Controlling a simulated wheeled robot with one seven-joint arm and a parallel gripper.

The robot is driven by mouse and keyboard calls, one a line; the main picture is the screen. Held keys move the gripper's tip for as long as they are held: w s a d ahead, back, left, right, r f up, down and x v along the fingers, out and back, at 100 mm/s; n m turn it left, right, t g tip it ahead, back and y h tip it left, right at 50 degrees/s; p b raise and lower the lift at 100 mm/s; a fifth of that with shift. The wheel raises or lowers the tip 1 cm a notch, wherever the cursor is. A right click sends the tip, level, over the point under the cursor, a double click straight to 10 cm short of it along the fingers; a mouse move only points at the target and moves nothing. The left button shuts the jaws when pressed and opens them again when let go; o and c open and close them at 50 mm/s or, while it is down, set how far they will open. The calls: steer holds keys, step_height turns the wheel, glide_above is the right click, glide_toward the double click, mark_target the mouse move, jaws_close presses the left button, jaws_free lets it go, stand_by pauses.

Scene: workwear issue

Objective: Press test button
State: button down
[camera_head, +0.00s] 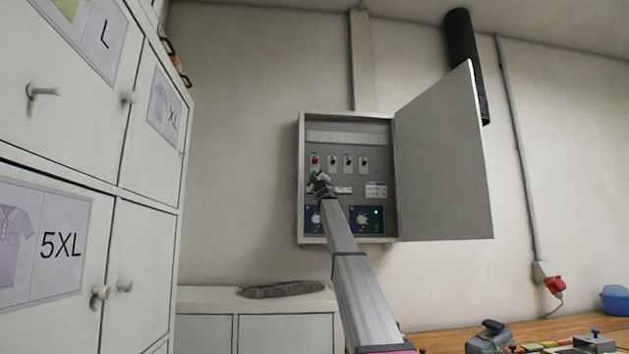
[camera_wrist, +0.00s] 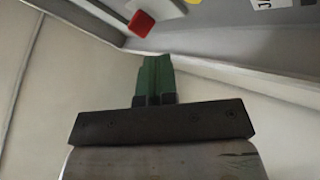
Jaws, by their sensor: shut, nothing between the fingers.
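An open grey electrical cabinet (camera_head: 301,190) hangs on the wall, its door (camera_head: 445,165) swung out to the right. Its panel carries a row of switches, the leftmost with a red part (camera_head: 315,160). Lower down are two blue modules with dials (camera_head: 362,220) and a small green light. I cannot tell which part is the test button. My gripper (camera_head: 319,178) is in front of the panel's left side, just below the red switch. In the wrist view its green fingers (camera_wrist: 155,70) are shut and empty. A red block (camera_wrist: 141,23) shows beyond the fingertips, apart from them in the picture.
White lockers (camera_head: 150,240) with knobs stand close on the left. A low white cabinet (camera_head: 255,303) with a grey cloth-like item (camera_head: 282,289) is below. A wooden table (camera_head: 540,330) with small objects is at the lower right.

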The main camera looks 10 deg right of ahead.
steer(key=shift+w, duration=1.9)
stand_by(0.5)
steer(key=shift+w, duration=0.45)
steer(key=shift+w, duration=0.35)
stand_by(0.5)
steer(key=shift+s, duration=0.15)
stand_by(0.3)
steer(key=shift+s, duration=0.65)
steer(key=shift+s, duration=2.5)
